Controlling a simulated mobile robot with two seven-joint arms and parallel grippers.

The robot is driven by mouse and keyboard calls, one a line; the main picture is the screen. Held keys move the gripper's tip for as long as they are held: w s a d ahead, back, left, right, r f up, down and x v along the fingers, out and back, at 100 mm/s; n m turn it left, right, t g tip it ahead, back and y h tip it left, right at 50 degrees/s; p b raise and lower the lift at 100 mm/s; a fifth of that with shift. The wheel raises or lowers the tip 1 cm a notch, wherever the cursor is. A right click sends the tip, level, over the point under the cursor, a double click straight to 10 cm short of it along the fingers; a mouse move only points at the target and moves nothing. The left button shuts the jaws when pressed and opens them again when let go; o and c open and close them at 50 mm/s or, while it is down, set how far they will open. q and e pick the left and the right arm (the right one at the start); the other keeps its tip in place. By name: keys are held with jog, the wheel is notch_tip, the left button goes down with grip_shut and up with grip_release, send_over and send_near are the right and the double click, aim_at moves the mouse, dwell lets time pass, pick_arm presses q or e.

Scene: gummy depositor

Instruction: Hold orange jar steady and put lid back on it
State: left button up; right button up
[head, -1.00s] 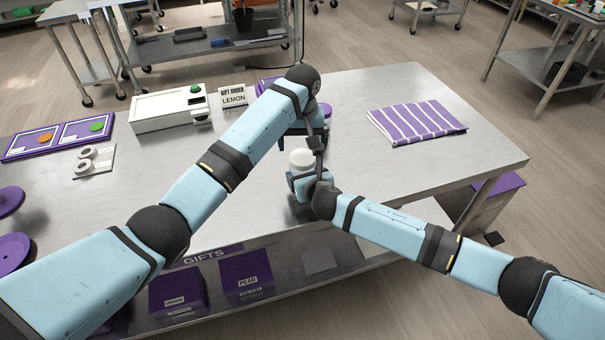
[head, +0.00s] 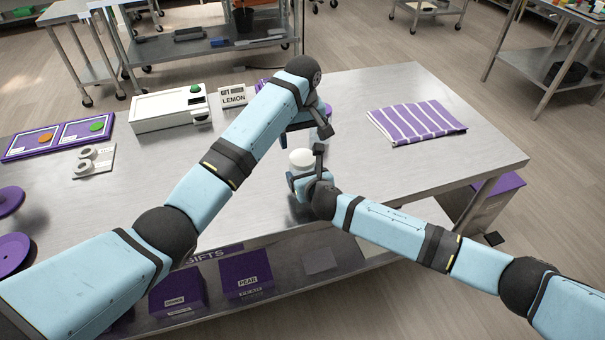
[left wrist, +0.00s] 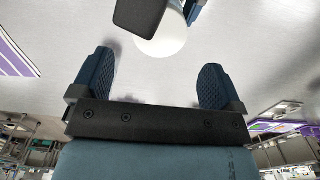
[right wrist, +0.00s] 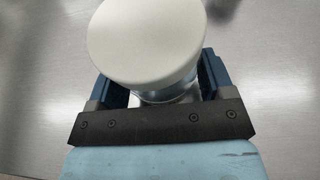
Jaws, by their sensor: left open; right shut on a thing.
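A white lid (head: 302,157) sits on top of a clear glass jar, filling the upper middle of the right wrist view (right wrist: 147,40). Whether it is fully seated I cannot tell. Below the lid a strip of the jar's glass (right wrist: 155,99) shows; no orange contents are visible. My right gripper (head: 306,180) is shut around the jar on the table, with a finger on each side of it. My left gripper (left wrist: 156,64) is open and empty, above and apart from the lid, which shows at the top of the left wrist view (left wrist: 163,42).
A striped purple cloth (head: 416,122) lies right on the steel table (head: 455,165). A white box-shaped device (head: 170,110) and a LEMON sign (head: 233,97) stand at the back. Purple trays (head: 55,140) lie left. Purple boxes (head: 247,275) sit on the shelf below.

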aim_at(302, 157)
pick_arm(q)
notch_tip(302, 157, down, 6)
jog(key=shift+f, duration=0.25)
jog(key=c, duration=0.9)
jog(key=shift+m, duration=0.8)
jog(key=shift+c, duration=0.2)
jog(key=o, duration=1)
jog(key=shift+r, duration=0.15)
